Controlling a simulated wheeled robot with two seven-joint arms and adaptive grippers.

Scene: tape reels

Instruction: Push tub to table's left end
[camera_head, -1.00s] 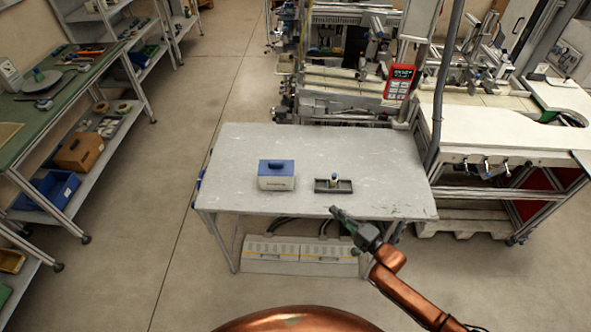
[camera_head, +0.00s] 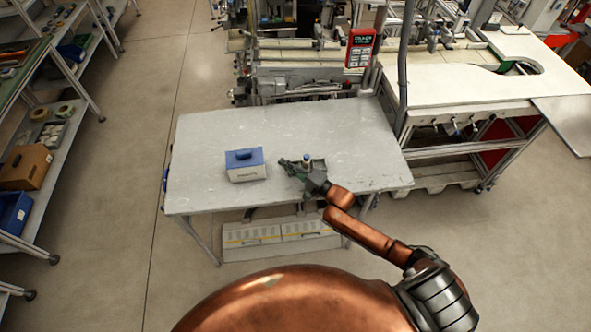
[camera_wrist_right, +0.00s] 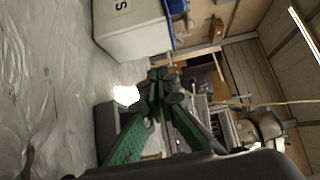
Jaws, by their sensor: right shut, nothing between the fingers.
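The tub (camera_head: 246,173), a white box with a blue lid and dark lettering, stands upright on the left half of the grey table (camera_head: 205,142). My right gripper (camera_head: 282,162) is shut and empty over the table, to the right of the tub, its tips pointing toward it. A gap shows between the tips and the tub. In the right wrist view the green-linked fingers (camera_wrist_right: 160,76) are together, and the tub's white wall (camera_wrist_right: 140,30) rises ahead of them. My left gripper is not in view.
A dark tray (camera_head: 318,164) with a small blue-capped bottle (camera_head: 306,159) is right behind my right gripper, partly hidden by it. The table left of the tub is clear. A red handheld device (camera_head: 360,49) is mounted behind the table.

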